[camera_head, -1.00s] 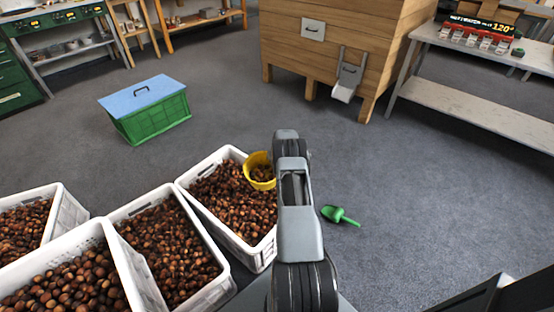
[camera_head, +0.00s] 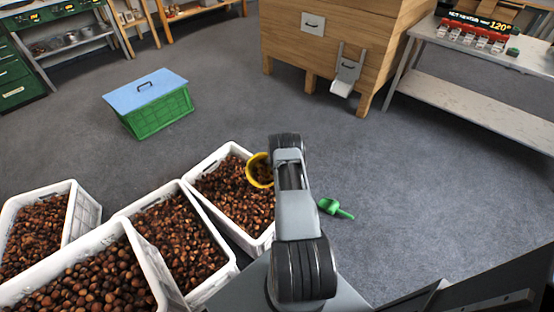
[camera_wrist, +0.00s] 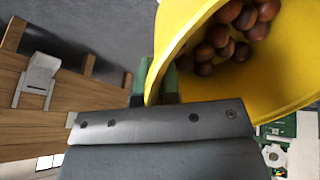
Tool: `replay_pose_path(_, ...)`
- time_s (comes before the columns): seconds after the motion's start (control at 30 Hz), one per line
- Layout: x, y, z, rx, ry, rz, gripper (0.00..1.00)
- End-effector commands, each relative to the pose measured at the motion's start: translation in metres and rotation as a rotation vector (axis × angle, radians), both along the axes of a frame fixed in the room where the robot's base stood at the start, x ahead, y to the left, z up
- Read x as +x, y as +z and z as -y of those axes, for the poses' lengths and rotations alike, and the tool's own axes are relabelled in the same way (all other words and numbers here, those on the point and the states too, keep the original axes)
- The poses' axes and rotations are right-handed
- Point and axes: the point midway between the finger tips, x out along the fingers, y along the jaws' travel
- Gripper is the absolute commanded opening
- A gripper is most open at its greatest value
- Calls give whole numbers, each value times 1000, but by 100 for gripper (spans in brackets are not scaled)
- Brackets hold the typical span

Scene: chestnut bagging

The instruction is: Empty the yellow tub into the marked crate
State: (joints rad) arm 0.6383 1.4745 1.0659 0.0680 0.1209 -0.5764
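The yellow tub (camera_head: 251,179) shows just left of my arm in the head view, over or inside the right-hand white crate (camera_head: 233,232). In the wrist view the tub (camera_wrist: 275,80) fills the upper right, with several chestnuts (camera_wrist: 228,38) inside. My gripper (camera_wrist: 155,82) is shut on the tub's wall at the rim, a green fingertip on each side. In the head view my arm hides the gripper and part of the tub and crate. I see no mark that tells one crate from the others.
Other white crates of chestnuts stand at left, the middle one (camera_head: 222,280) beside the right-hand crate. A green scoop (camera_head: 336,208) lies on the floor right of my arm. A green box with a blue lid (camera_head: 146,92) and a wooden cabinet (camera_head: 330,40) stand farther back. Floor between is clear.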

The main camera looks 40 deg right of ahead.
Motion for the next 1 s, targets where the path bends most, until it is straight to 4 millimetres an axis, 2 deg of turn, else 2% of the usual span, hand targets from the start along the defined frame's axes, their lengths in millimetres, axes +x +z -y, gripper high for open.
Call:
replay_pose_path(0.07, -1, 7, -2, -16, 1, 15, 0)
replay_pose_path(0.13, 1, -2, -2, -25, 2, 26, 0)
replay_pose_path(0.2, 2, -3, -2, -30, 5, 35, 0)
replay_pose_path(1.0, -4, 3, -8, -131, 2, 98, 0)
